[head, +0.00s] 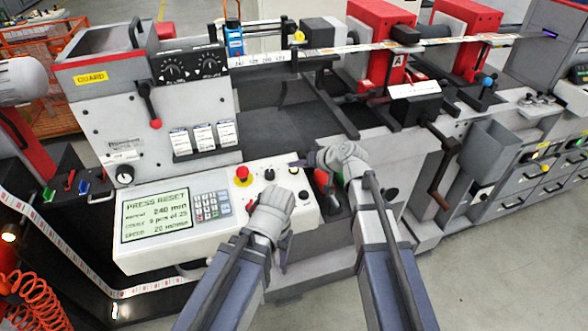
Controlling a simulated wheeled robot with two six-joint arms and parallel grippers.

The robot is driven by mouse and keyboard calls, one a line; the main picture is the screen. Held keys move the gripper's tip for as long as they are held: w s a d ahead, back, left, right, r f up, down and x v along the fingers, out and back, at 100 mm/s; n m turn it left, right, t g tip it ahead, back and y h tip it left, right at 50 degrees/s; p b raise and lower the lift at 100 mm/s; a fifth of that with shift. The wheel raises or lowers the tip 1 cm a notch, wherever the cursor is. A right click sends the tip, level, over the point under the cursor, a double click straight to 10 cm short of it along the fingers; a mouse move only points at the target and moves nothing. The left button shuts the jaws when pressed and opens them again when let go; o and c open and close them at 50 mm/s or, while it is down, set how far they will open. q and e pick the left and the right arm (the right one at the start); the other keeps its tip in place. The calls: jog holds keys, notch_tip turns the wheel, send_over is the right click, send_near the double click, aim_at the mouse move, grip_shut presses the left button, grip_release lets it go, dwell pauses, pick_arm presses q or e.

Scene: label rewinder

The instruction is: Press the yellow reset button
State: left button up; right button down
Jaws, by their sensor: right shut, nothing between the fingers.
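The white control panel (218,234) has a display (156,213) reading "PRESS RESET". No plain yellow reset button can be made out on the panel; it may be hidden by my grippers. A red mushroom button on a yellow ring (242,181) sits above the keypad, with a black knob (269,174) to its right. My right gripper (298,163) is shut and empty, its fingertips pointing left over the panel's upper right corner. Whether they touch anything is unclear. My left gripper (285,252) hangs over the panel's front right part, its fingers pointing down; their opening is unclear.
A keypad (211,205) lies beside the display. A black lever with a red ball (155,123) projects above the panel. The label web (350,48) crosses the machine at the back. A grey bin (490,150) and drawers stand right. Open floor lies at front right.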

aim_at(298, 177)
jog(key=shift+f+b, duration=0.35)
jog(key=shift+f, duration=0.05)
jog(key=shift+r, duration=0.15)
dwell(0.5)
jog(key=shift+r+p, duration=0.8)
jog(key=shift+p, duration=0.1)
jog(key=r+p, duration=0.5)
jog(key=shift+s+d, duration=0.15)
jog(key=shift+s, duration=0.25)
